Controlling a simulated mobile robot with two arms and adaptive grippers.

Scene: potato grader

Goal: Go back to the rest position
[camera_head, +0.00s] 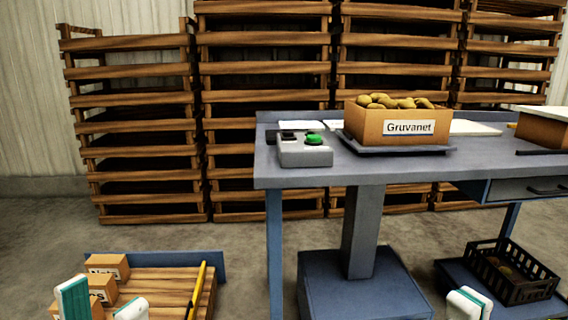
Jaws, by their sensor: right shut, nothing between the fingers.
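My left gripper (103,302) shows at the bottom left, with its two white-and-teal fingers wide apart and nothing visible between them. It appears in front of the wooden pallet (165,284) and its small boxes. My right gripper (468,302) shows at the bottom edge, right of centre. Its fingers are together and empty, in front of the foot of the blue table. Only the finger ends of both grippers are in the picture. Both appear lower in the picture than the tabletop (360,172).
A cardboard box labelled Gruvanet (365,125), full of potatoes, stands on a scale (400,150). A grey box with a green button (305,149) is left of it. A black crate (512,271) stands low at right. Wooden crate stacks (135,129) line the back wall.

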